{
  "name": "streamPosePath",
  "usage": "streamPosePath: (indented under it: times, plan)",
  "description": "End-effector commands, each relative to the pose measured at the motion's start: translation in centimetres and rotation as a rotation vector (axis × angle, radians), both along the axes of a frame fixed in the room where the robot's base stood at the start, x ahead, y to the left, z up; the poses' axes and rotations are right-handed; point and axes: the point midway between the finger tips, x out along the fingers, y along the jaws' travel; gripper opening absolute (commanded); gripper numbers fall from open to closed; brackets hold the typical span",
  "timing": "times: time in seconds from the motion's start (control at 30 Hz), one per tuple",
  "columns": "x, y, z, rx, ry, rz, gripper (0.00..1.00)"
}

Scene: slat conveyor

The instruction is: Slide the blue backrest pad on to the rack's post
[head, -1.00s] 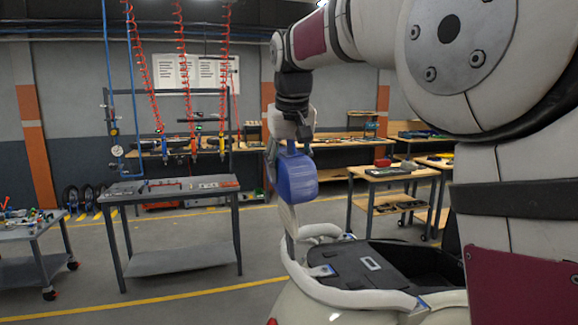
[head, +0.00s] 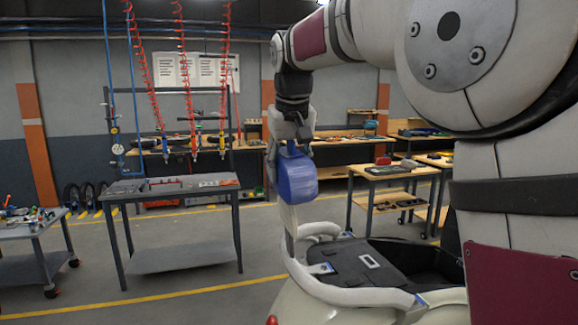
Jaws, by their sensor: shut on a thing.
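The blue backrest pad (head: 298,180) is in the middle of the head view. My gripper (head: 291,138) reaches down from above and is shut on its upper part. A pale upright post (head: 288,218) of the rack (head: 338,292) shows just below the pad and runs down to the rack's padded rail. The pad overlaps the top of the post in the picture. I cannot tell whether the pad is around the post or in front of or behind it. The pad hides the post's upper end.
The rack sits on a cream vehicle body with a dark seat area (head: 370,262). Wooden workbenches (head: 395,176) line the back. Red coiled hoses hang at the left.

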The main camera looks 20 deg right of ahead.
Motion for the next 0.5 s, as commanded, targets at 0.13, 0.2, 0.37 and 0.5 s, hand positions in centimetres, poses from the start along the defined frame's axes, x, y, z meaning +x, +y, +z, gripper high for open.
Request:
streamPosePath:
  times: [0.13, 0.2, 0.37, 0.5]
  plan:
    - [0.0, 0.0, -0.3, 0.0, -0.001, 0.0, 0.07]
    - [0.0, -0.1, -0.5, 0.0, -0.001, 0.0, 0.07]
    - [0.0, -0.1, -0.9, 0.0, -0.001, 0.0, 0.07]
    - [0.0, -0.1, -1.3, 0.0, -0.001, 0.0, 0.07]
